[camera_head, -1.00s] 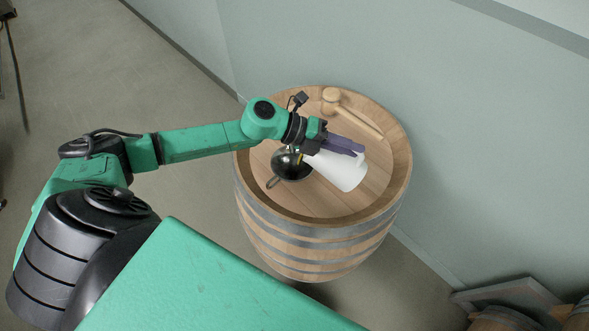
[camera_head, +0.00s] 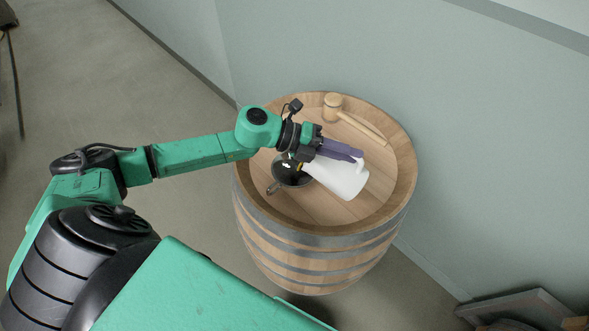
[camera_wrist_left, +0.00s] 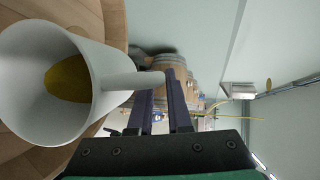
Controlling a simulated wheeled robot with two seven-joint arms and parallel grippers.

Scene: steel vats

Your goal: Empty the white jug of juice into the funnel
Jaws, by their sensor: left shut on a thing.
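The white jug (camera_head: 342,180) is tilted over the barrel top, its mouth toward the left and its base toward the right. My left gripper (camera_head: 358,155) is shut on its handle, which shows between the fingers in the left wrist view. That view looks into the mouth of the jug (camera_wrist_left: 28,110) and shows yellow juice (camera_wrist_left: 70,80) inside. The dark funnel (camera_head: 292,178) is just left of the jug, partly hidden by my gripper and the jug mouth. I cannot tell whether juice is flowing. My right gripper is not in view.
The wooden barrel (camera_head: 325,240) has a raised rim around its top. A wooden mallet (camera_head: 345,113) lies on the top behind my gripper. A pale wall stands close behind the barrel. The barrel top is bare in front of the jug.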

